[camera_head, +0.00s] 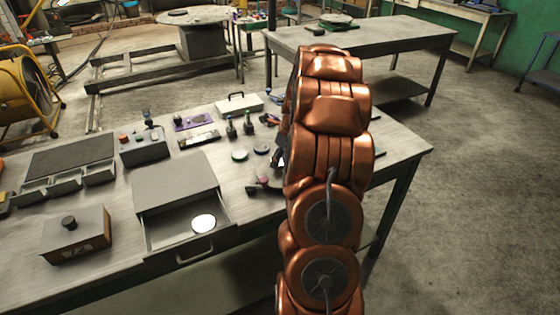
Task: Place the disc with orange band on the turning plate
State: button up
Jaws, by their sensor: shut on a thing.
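My gripper (278,156) is at the right part of the front workbench, mostly hidden behind my copper arm. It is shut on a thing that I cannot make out. I see no orange band on any disc. A white disc (204,222) lies in the open drawer. A round plate (335,19) sits on the back table, far beyond my gripper; it may be the turning plate, but I cannot tell whether it turns.
The front workbench (110,200) holds a drawer unit (175,185) with its drawer pulled out, a box with a knob (75,235), grey bins (65,185) and a switch box (145,148). The back table (395,38) is mostly bare. Floor is clear at right.

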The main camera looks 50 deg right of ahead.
jog(key=shift+f, duration=1)
jog(key=shift+f, duration=0.1)
jog(key=o, duration=1.5)
